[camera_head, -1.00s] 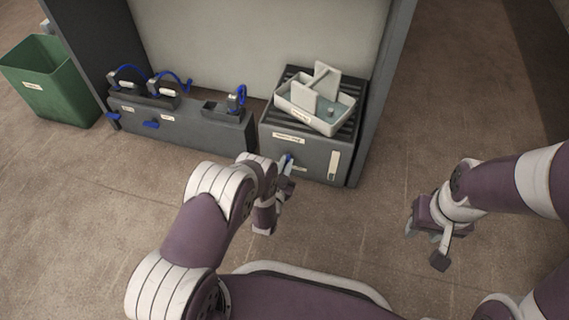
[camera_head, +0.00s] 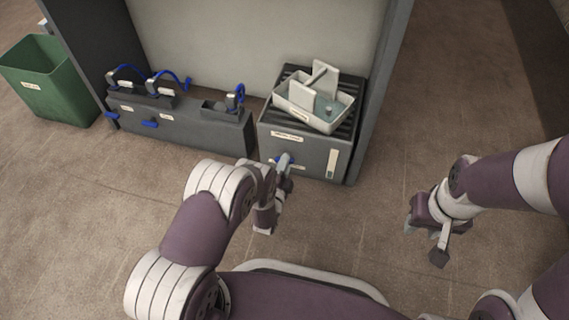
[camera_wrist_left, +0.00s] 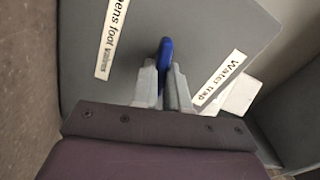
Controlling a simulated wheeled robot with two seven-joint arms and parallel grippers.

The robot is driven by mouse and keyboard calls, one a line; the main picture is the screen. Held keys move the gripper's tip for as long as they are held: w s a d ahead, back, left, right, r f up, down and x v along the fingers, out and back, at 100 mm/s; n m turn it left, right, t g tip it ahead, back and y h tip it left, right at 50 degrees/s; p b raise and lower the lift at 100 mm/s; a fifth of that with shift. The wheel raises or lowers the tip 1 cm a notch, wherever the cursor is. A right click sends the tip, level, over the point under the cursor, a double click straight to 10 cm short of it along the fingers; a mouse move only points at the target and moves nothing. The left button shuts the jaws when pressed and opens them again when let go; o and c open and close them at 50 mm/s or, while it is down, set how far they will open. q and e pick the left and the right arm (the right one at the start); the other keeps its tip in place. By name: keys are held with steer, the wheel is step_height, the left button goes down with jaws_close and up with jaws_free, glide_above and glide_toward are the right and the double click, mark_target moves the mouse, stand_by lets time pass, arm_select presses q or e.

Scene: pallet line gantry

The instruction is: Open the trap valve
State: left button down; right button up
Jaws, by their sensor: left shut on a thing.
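The trap valve's blue handle (camera_head: 278,159) is on the front of the grey box at the right of the gantry base. In the left wrist view the blue handle (camera_wrist_left: 166,50) stands between the fingertips, beside a "Water trap" label (camera_wrist_left: 220,77). My left gripper (camera_head: 285,161) is shut on this handle, and its fingers hide part of it. The grey box (camera_head: 278,146) carries a small pale gauge strip at its right. My right gripper (camera_head: 422,231) hangs over bare floor at the right, away from the box; its finger gap is unclear.
A white tray (camera_head: 312,121) with upright plates sits on the slatted box top. To the left, a low grey bench (camera_head: 195,129) holds clamps with blue hoses and has blue pedals. A green bin (camera_head: 50,88) stands far left. The floor in front is clear.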

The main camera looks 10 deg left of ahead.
arm_select(q)
steer(key=shift+f+m, duration=0.1)
steer(key=shift+m, duration=1.5)
steer(key=c, duration=1.1)
jaws_free()
steer(key=shift+d, duration=0.1)
